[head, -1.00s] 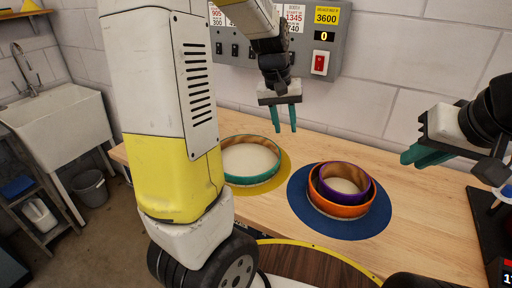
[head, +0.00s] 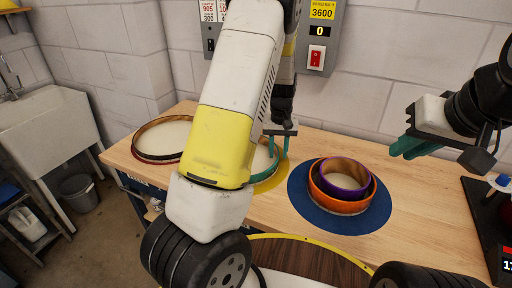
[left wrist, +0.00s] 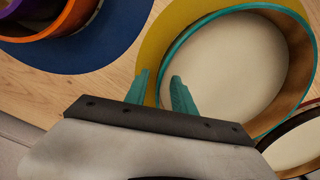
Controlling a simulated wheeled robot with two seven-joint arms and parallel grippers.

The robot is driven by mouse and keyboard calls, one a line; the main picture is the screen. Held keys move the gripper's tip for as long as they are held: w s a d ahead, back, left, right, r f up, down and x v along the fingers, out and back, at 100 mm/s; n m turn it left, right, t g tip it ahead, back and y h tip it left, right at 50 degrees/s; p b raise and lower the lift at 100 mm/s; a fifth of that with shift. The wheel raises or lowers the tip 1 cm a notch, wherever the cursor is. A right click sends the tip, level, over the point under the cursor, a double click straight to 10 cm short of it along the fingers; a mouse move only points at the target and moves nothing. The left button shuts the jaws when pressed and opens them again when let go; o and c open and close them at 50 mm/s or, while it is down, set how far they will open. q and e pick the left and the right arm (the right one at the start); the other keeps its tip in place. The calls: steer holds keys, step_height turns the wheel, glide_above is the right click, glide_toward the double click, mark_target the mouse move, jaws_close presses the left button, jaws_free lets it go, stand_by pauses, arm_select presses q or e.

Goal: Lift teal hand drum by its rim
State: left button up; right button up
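The teal hand drum (head: 263,176) stands on a yellow mat (head: 283,180), partly hidden behind my left arm in the head view. In the left wrist view, the teal drum (left wrist: 255,60) shows its pale head and teal rim. My left gripper (head: 277,158) points down at the drum's near-right side in the head view. In the left wrist view, its open fingers (left wrist: 160,76) lie on either side of the rim, one over the inside and one outside. I cannot tell how far down they reach. My right gripper (head: 407,148) is raised over the table's right side; its finger gap is unclear.
An orange drum (head: 340,206) with a purple drum (head: 345,193) inside it sits on a blue mat (head: 310,217) to the right. A brown-walled drum (head: 152,150) stands at the left. A wall panel (head: 320,80) is behind. Bare wood lies between the mats.

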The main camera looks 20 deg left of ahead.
arm_select(q)
step_height(320, 180, down, 2)
steer(key=shift+c, duration=0.2)
jaws_close()
stand_by(1.4)
